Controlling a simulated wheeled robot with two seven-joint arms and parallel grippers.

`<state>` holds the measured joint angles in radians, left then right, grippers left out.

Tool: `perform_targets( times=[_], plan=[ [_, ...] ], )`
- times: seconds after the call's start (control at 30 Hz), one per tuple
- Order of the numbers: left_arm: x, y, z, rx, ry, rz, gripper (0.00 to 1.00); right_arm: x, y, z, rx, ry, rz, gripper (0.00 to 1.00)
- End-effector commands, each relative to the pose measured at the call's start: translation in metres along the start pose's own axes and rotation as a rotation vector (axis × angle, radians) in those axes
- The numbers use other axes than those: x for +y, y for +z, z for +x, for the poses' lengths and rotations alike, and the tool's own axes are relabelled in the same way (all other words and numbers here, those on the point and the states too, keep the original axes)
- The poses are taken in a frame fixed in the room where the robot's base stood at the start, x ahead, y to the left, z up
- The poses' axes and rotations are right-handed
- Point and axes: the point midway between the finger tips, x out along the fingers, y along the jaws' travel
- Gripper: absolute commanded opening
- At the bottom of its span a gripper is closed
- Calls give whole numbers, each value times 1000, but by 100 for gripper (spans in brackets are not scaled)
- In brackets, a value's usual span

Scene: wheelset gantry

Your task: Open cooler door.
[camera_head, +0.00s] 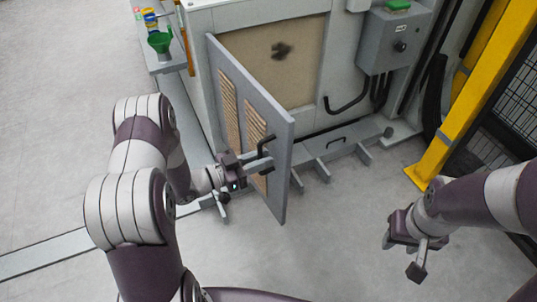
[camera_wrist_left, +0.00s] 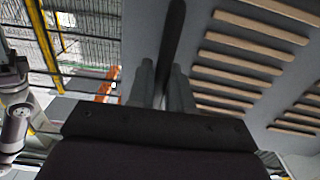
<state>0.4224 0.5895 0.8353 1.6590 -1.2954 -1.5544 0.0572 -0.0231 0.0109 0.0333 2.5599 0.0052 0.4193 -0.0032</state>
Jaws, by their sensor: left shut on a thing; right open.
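The cooler door (camera_head: 243,100) is a grey panel with slatted vents, swung well out from the cooler cabinet (camera_head: 195,60). Its opening shows a tan inner panel (camera_head: 287,75) with a dark round patch. My left gripper (camera_head: 262,164) is shut on the black door handle (camera_head: 266,145) near the door's free edge. In the left wrist view the fingers close around the dark handle (camera_wrist_left: 175,40), with the slatted door surface to the right. My right gripper (camera_head: 405,250) is open and empty, low at the right, apart from the door.
A grey control box (camera_head: 392,42) with a knob is on the right of the cabinet. A yellow post (camera_head: 470,95) stands near my right arm. A side shelf at the upper left holds a green funnel (camera_head: 160,42). Floor in front of the door is clear.

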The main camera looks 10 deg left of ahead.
Motion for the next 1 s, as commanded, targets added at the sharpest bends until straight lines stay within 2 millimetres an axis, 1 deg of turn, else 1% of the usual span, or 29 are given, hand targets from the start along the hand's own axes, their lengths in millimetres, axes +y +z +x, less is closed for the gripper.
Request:
perform_targets(
  times=[0.2, 0.6, 0.63, 0.67, 0.9, 1.0],
  plan=[
    [-2, 0, -7, 0, 0, -2, 0, 0, 0, -2, 0, 0, 0, 43],
    [-2, 0, -8, 0, -1, -1, 0, 0, 0, -2, 0, 0, 0, 43],
    [-2, 0, -8, 0, -1, -1, 29, 0, 0, -2, 0, 0, 0, 43],
    [-2, 0, -8, 0, -1, -1, 35, 0, 0, -2, 0, 0, 0, 43],
    [-2, 0, -8, 0, -1, -1, 35, 0, 0, -2, 0, 0, 0, 43],
    [-2, -1, -12, 0, -3, -1, 35, 0, 0, -4, 0, 0, 0, 43]
  ],
)
